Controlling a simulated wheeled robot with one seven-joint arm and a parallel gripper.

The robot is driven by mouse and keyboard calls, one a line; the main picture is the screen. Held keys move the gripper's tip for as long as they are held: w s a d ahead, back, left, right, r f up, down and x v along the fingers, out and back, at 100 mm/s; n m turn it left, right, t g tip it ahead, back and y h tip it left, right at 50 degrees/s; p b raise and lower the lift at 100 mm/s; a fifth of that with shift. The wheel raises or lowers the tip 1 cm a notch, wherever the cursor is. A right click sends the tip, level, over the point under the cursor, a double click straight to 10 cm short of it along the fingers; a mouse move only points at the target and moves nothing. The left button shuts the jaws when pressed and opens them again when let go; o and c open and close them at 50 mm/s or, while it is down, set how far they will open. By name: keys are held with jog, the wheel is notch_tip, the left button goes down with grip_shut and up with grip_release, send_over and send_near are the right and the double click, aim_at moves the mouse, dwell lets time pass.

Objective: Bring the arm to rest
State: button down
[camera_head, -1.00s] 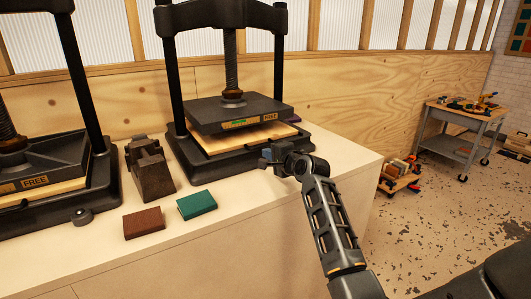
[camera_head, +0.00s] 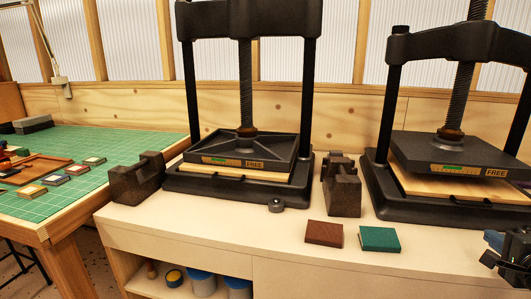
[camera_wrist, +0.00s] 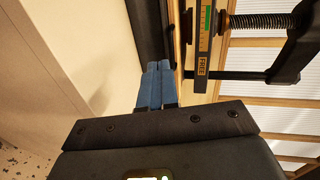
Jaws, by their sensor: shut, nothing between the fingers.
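My gripper (camera_wrist: 153,84) is shut and empty, its two blue fingers pressed together in the wrist view. In the head view only part of my gripper's wrist end shows at the lower right edge, in front of the right press (camera_head: 450,155). In the wrist view the fingers are close to the dark base of a press (camera_wrist: 152,25), whose label reads FREE; whether they touch it I cannot tell.
The left press (camera_head: 240,145) stands on the pale bench (camera_head: 200,235). A green cutting mat (camera_head: 90,150) covers the left table.

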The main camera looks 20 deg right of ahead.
jog(key=s+a+f+n+y, duration=0.1)
jog(key=s+a+f+n, duration=0.25)
jog(key=a, duration=0.45)
jog(key=s+a+f+n+y, duration=0.1)
jog(key=s+a+f+n, duration=0.2)
jog(key=a, duration=0.6)
jog(key=s+a+f+n, duration=0.2)
jog(key=a+f+n, duration=0.15)
jog(key=a, duration=0.45)
jog(key=s+a+r+n+t+y, duration=0.1)
jog(key=s+a+r+n+y, duration=0.2)
jog(key=s+a+n, duration=0.4)
jog(key=s+a+r+n+y, duration=0.3)
jog(key=s+a+n, duration=0.3)
jog(key=s+a, duration=0.3)
jog(key=s+r, duration=0.1)
jog(key=s, duration=0.3)
jog(key=shift+s+a+n+t, duration=0.15)
jog(key=shift+a+n+t, duration=0.1)
jog(key=shift+n+t, duration=0.15)
